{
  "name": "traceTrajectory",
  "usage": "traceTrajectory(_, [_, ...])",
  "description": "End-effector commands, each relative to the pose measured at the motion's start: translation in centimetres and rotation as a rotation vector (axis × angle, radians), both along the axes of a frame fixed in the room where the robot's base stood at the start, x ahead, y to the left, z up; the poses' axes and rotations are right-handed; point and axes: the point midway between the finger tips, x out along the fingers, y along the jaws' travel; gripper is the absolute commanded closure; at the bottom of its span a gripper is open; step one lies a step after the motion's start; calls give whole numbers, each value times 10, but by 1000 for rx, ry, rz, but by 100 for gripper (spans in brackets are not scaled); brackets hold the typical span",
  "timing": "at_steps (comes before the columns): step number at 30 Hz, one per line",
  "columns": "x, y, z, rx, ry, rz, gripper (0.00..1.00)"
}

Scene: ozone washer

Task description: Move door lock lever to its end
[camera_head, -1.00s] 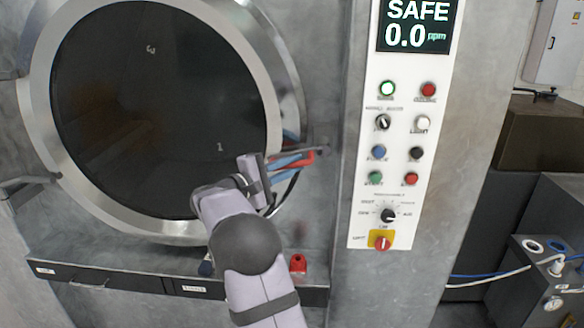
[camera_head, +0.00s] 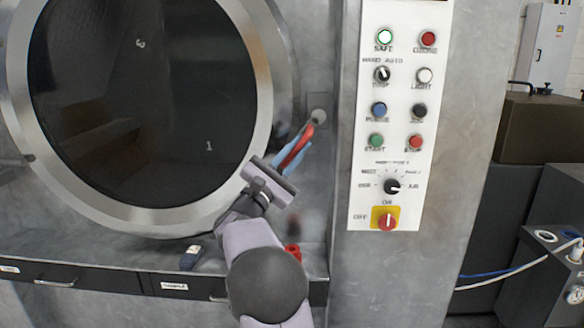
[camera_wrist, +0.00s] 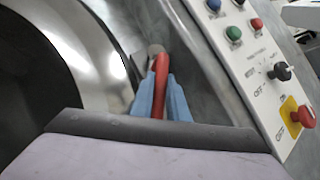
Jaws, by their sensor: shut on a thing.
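The red door lock lever (camera_head: 308,132) sits on the grey panel right of the round door (camera_head: 140,110). It slants down and left from its round pivot (camera_head: 319,115). My gripper (camera_head: 298,150) has blue fingers on either side of the lever, closed on it. In the wrist view the red lever (camera_wrist: 161,70) runs up between the two blue fingers (camera_wrist: 159,88) toward the grey pivot (camera_wrist: 155,49). The lever's lower part is hidden by the fingers and the gripper body.
A white control panel (camera_head: 401,60) with buttons, knobs and a red switch on a yellow plate (camera_head: 386,219) is to the right. A ledge below the door holds a small blue-grey object (camera_head: 190,257) and a red item (camera_head: 293,252).

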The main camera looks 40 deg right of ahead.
Motion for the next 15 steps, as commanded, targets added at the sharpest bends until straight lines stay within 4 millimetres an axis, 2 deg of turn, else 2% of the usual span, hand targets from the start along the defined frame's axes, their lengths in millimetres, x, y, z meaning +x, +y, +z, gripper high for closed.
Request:
traceTrajectory(1, [-3,-3,-14,-23,25,-3,100])
traceTrajectory(15, [-16,-16,-20,-201,205,-3,100])
